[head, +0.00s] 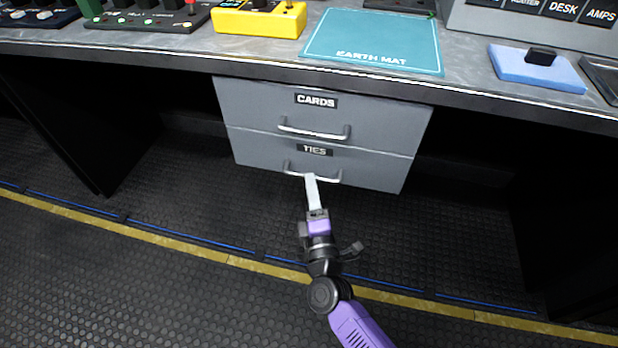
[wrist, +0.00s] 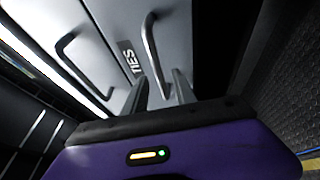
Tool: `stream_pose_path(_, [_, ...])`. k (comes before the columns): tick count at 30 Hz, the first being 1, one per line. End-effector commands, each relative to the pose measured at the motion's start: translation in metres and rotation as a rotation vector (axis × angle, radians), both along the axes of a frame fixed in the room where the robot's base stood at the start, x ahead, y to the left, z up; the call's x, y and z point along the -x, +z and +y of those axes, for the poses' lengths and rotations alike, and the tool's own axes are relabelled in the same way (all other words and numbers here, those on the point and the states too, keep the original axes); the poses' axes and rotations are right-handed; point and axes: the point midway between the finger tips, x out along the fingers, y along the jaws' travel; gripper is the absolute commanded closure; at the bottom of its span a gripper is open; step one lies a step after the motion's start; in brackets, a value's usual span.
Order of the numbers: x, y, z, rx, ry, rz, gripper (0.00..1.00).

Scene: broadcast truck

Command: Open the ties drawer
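The ties drawer (head: 270,152) is the lower of two grey drawers under the counter, shut flush with the one above. Its label (head: 314,150) reads TIES, and the label also shows in the wrist view (wrist: 130,60). Its silver bar handle (head: 295,174) is below the label; the same handle (wrist: 149,42) shows in the wrist view. My gripper (head: 311,178) reaches up to the middle of this handle. In the wrist view my gripper's fingers (wrist: 160,92) stand apart, with the lower part of the handle running between them. Contact with the bar cannot be made out.
The cards drawer (head: 255,104) with its own handle (head: 315,133) sits directly above, also shut. The counter (head: 275,70) overhangs both drawers and holds an earth mat (head: 375,38), a yellow box (head: 258,22) and a blue pad (head: 535,72). The rubber floor (head: 200,225) in front is clear.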

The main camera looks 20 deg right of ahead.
Motion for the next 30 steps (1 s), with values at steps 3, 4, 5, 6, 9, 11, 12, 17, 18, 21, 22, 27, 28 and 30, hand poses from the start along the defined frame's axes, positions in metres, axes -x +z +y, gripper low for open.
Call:
stream_pose_path(3, [-0.017, 0.000, -0.005, -0.001, -0.002, -0.001, 0.67])
stream_pose_path(4, [-0.020, 0.001, -0.005, -0.001, -0.001, -0.001, 0.67])
stream_pose_path(5, [-0.023, 0.002, -0.006, -0.001, -0.001, -0.001, 0.67])
stream_pose_path(6, [-0.027, 0.003, -0.006, -0.001, -0.001, -0.001, 0.67])
stream_pose_path(9, [-0.032, 0.004, -0.008, -0.001, 0.000, 0.001, 0.67])
stream_pose_path(11, [-0.034, 0.005, -0.008, -0.001, 0.000, 0.001, 0.67])
stream_pose_path(12, [-0.034, 0.005, -0.008, -0.001, 0.000, 0.001, 0.67])
stream_pose_path(17, [-0.034, 0.006, -0.008, -0.001, 0.000, 0.001, 0.67])
stream_pose_path(18, [-0.034, 0.006, -0.008, -0.001, 0.000, 0.001, 0.67])
stream_pose_path(21, [-0.034, 0.006, -0.008, -0.001, 0.000, 0.001, 0.87])
stream_pose_path(22, [-0.034, 0.006, -0.008, -0.001, 0.000, 0.001, 0.93])
stream_pose_path(27, [-0.034, 0.006, -0.008, -0.001, 0.000, 0.001, 1.00])
stream_pose_path(28, [-0.034, 0.006, -0.008, -0.001, 0.000, 0.001, 1.00])
stream_pose_path(30, [-0.034, 0.006, -0.008, -0.001, 0.000, 0.001, 1.00])
